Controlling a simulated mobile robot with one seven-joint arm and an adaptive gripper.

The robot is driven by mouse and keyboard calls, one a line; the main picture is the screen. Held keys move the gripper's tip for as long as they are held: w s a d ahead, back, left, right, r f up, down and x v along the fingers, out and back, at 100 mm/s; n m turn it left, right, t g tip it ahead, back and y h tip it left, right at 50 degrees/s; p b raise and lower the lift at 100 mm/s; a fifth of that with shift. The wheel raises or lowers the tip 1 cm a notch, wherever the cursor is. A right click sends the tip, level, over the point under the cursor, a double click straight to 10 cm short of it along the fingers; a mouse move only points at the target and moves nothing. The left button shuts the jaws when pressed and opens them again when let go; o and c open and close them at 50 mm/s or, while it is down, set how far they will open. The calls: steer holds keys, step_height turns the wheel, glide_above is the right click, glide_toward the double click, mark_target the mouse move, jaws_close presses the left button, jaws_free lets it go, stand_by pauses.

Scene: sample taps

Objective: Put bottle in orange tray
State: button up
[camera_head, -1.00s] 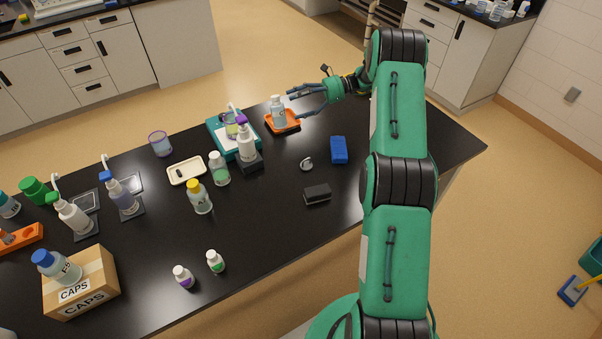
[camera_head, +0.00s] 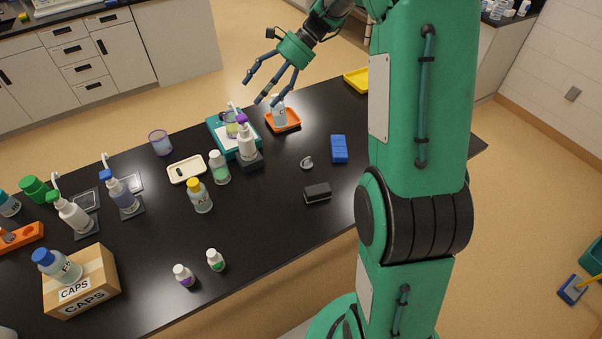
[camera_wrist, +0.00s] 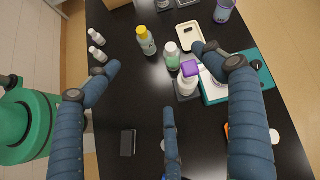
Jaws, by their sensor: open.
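The orange tray (camera_head: 290,125) lies on the black bench near its far edge. A pale bottle with a whitish cap (camera_head: 279,117) stands upright in it, its top partly covered by a finger of my gripper. My gripper (camera_head: 260,92) is open with its three fingers spread, raised above and to the left of the tray, and holds nothing. In the wrist view, the spread fingers of my gripper (camera_wrist: 158,78) have only bench between them and other bottles beyond. A sliver of orange (camera_wrist: 228,129) shows beside a finger there; most of the tray is hidden.
A teal scale (camera_head: 217,124) and a purple-topped pump bottle (camera_head: 246,142) stand left of the tray. Several more bottles and a CAPS box (camera_head: 98,275) are further left. A yellow tray (camera_head: 357,80) is behind my arm.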

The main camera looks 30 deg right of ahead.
steer(key=s+a+r+n+t+h, duration=0.1)
steer(key=s+a+r+n+h, duration=0.15)
steer(key=s, duration=0.65)
steer(key=s+a+r+n+h, duration=0.2)
steer(key=s+a+r+n, duration=0.15)
steer(key=s, duration=0.55)
steer(key=s+a+r+n+t+h, duration=0.1)
steer(key=s+a+r+n+h, duration=0.15)
steer(key=s, duration=0.55)
steer(key=s+f+n+t+h, duration=0.2)
steer(key=s+n, duration=0.2)
steer(key=s, duration=0.7)
steer(key=shift+s+t, duration=0.15)
steer(key=shift+t, duration=0.25)
steer(key=shift+n, duration=0.25)
steer(key=c, duration=0.4)
